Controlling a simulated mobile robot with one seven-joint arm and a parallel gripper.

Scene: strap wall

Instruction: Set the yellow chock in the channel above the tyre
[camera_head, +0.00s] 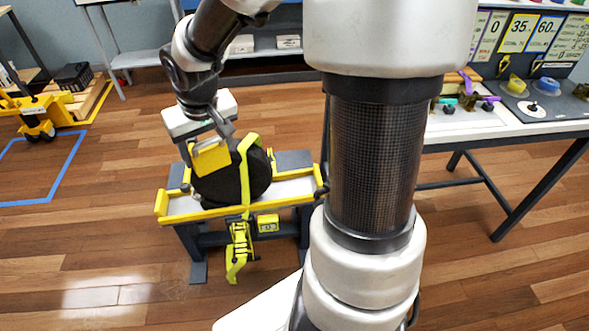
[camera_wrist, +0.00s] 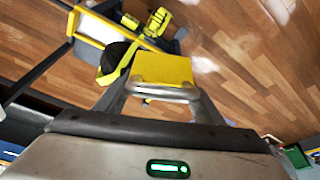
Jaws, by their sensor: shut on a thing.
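The yellow chock (camera_head: 211,158) is held in my gripper (camera_head: 205,143), in front of the upper left of the black tyre (camera_head: 232,187) in the head view. I cannot tell whether the chock touches the tyre. In the wrist view the chock (camera_wrist: 164,69) sits between both fingers of my gripper (camera_wrist: 162,92), and the tyre (camera_wrist: 115,57) is partly hidden behind it. The tyre rests in a pale channel (camera_head: 292,188) with yellow edges on a dark stand. A yellow strap (camera_head: 245,158) passes over the tyre. The chock and tyre hide part of the channel.
A ratchet buckle (camera_head: 240,240) with a loose strap end hangs from the stand's front, beside a small yellow box (camera_head: 268,223). A worktable (camera_head: 500,120) with small parts is at the right. A yellow trolley (camera_head: 35,112) is far left. Wood floor around the stand is clear.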

